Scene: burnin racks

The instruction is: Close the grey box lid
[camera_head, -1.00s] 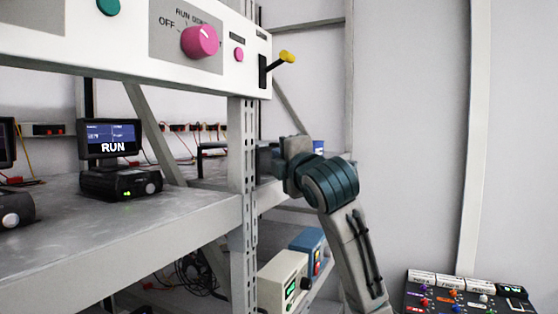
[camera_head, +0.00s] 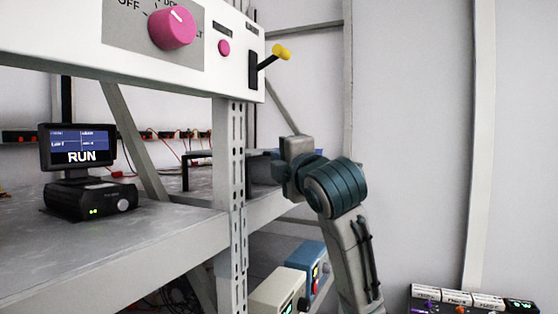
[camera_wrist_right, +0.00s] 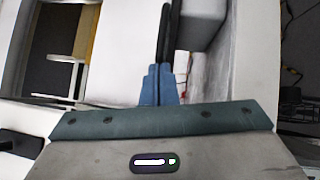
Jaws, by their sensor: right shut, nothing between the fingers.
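My right gripper shows in the right wrist view (camera_wrist_right: 165,55), with its dark fingers shut together and nothing between them. To the right of the fingers is a grey-walled shape (camera_wrist_right: 207,28) with a pale surface below it. I cannot tell whether this is the grey box or its lid. In the head view my right arm reaches up to the shelf at the middle, and its fingertips are hidden behind the wrist and the rack. No grey box lid can be made out clearly there. My left gripper is not in view.
A perforated rack post (camera_head: 231,200) stands just left of my right wrist. A white panel (camera_head: 120,50) with a pink knob (camera_head: 172,28) and a yellow-tipped lever (camera_head: 280,52) hangs above. A RUN monitor (camera_head: 77,147) stands on the shelf. Blue (camera_head: 305,258) and cream (camera_head: 278,290) units sit below.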

